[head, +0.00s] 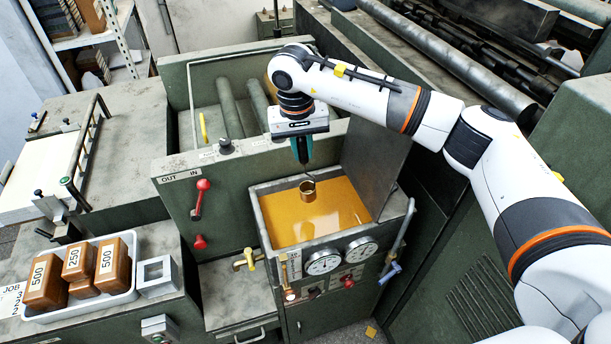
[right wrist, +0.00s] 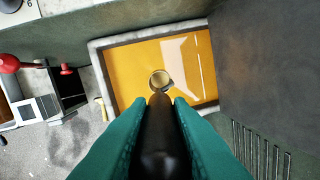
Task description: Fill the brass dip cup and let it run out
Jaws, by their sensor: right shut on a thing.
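The brass dip cup (head: 308,191) is small and round and is upright over the tank of amber liquid (head: 275,220). I cannot tell whether its bottom touches the liquid. My right gripper (head: 302,158) is above the cup, pointing down. In the right wrist view its teal fingers (right wrist: 160,135) are shut on the cup's dark handle (right wrist: 158,125). The cup (right wrist: 160,79) shows past the handle's end, with the amber liquid (right wrist: 125,75) around it. How full the cup is cannot be made out. My left gripper is not in view.
The tank's grey rim (head: 262,222) surrounds the liquid, with a raised dark lid (head: 375,165) behind it. Gauges (head: 322,262) and valves line its front. A white tray (head: 85,305) with brown weights stands at the lower left, beside a square metal block (head: 156,276).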

